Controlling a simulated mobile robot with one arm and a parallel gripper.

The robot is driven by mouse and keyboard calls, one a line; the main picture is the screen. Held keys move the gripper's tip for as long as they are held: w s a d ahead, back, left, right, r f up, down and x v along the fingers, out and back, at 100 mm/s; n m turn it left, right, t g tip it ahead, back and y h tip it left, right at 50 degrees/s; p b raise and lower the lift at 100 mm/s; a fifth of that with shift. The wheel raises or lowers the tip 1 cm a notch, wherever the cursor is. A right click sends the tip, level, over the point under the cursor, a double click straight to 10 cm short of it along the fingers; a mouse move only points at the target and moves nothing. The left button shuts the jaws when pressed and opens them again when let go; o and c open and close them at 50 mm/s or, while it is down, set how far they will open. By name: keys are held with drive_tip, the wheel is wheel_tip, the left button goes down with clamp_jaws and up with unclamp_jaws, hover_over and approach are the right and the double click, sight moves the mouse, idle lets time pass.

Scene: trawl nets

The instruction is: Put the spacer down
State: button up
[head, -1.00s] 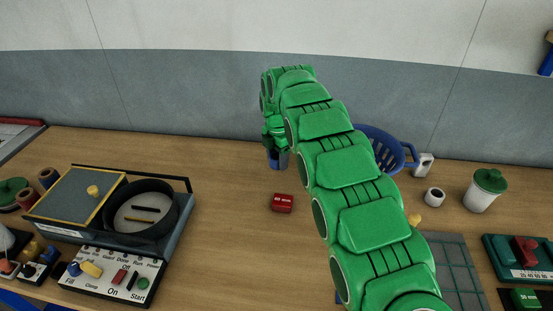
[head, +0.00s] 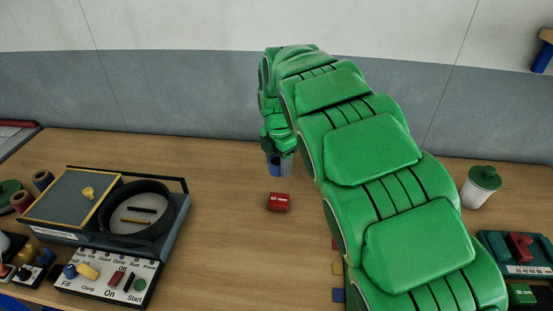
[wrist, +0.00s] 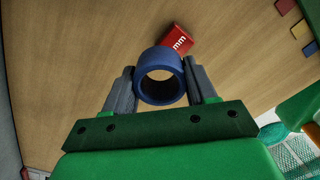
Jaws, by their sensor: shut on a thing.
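The spacer seems to be the blue hollow ring (wrist: 160,78) between my fingers in the wrist view, its opening facing the camera. My gripper (wrist: 162,84) is shut on it, one grey finger on each side. In the head view the blue ring (head: 274,166) shows at the end of my arm, under my gripper (head: 279,158), partly hidden by a finger. The gap between the ring and the table cannot be told clearly. A red block marked in mm (head: 278,202) lies on the table just nearer than the ring. It also shows beyond the ring in the wrist view (wrist: 177,39).
A machine with a round black-rimmed pan (head: 136,209) and a control panel (head: 108,280) stands at left. A white jar with a green lid (head: 480,187) and a green block (head: 522,294) are at right. The table (head: 228,190) between machine and red block is clear.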

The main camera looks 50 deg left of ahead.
drive_tip(key=shift+s+d+r, duration=0.25)
drive_tip(key=shift+s+d, duration=0.05)
drive_tip(key=shift+d, duration=0.2)
drive_tip(key=shift+s+d+r, duration=0.25)
drive_tip(key=shift+d, duration=0.2)
drive_tip(key=shift+r, duration=0.25)
drive_tip(key=r, duration=0.4)
drive_tip(key=shift+w+r, duration=0.25)
drive_tip(key=shift+r, duration=0.15)
drive_tip(key=w+m, duration=0.1)
drive_tip(key=w, duration=0.2)
drive_tip(key=w+m, duration=0.1)
drive_tip(key=w, duration=0.2)
drive_tip(key=w+m, duration=0.2)
drive_tip(key=w, duration=0.2)
drive_tip(key=shift+d, duration=0.15)
drive_tip(key=shift+w+d+m, duration=1.45)
drive_tip(key=shift+w+m, duration=0.1)
drive_tip(key=shift+w, duration=2.25)
drive_tip(key=shift+w+d+m, duration=1.45)
drive_tip(key=shift+w+m, duration=0.1)
drive_tip(key=shift+w, duration=2.2)
drive_tip(key=shift+f, duration=8.75)
drive_tip(key=shift+f, duration=0.1)
